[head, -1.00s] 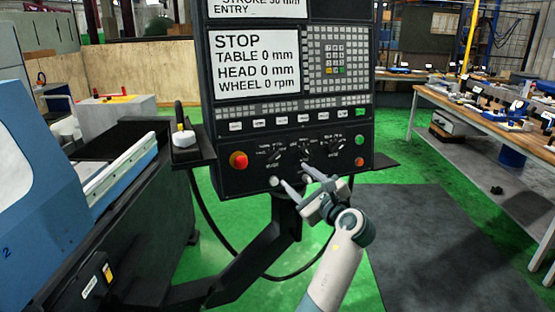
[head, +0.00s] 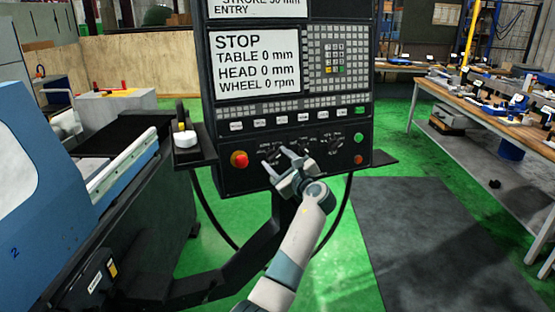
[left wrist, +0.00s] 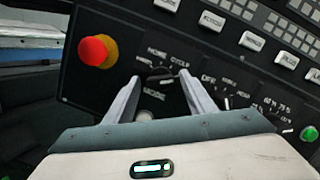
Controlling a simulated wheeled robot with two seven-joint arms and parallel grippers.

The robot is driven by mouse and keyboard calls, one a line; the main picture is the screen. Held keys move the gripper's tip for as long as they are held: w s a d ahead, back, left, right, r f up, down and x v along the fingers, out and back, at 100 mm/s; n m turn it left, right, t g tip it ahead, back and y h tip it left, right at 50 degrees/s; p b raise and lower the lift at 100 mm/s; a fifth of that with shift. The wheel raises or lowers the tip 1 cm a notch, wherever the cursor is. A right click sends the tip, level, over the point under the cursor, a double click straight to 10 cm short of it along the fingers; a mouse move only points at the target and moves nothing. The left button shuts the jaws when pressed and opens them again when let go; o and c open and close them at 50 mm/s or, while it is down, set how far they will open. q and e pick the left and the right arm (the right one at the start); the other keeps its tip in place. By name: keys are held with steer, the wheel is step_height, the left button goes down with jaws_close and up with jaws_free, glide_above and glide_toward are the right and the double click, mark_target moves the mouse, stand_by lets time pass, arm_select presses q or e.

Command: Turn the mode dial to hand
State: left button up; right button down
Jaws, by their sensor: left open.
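The mode dial (left wrist: 160,76) is a dark knob on the lower black face of the control panel. White lettering surrounds it, with the word MODE below; the exact pointer position is too small to tell. In the left wrist view my left gripper (left wrist: 160,80) is open, one finger on each side of the dial. In the head view the left gripper (head: 275,154) reaches up to the panel's left dial and partly hides it. I cannot tell whether the fingers touch the knob. The right gripper is not in view.
A red emergency button (head: 239,160) with a yellow ring sits left of the dial. More dials (left wrist: 228,102) sit to its right, then a green button (head: 359,138) and a red one below. A row of white keys (head: 283,121) runs above. The screen (head: 254,63) reads STOP.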

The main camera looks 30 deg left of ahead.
arm_select(q)
steer(key=c, duration=1)
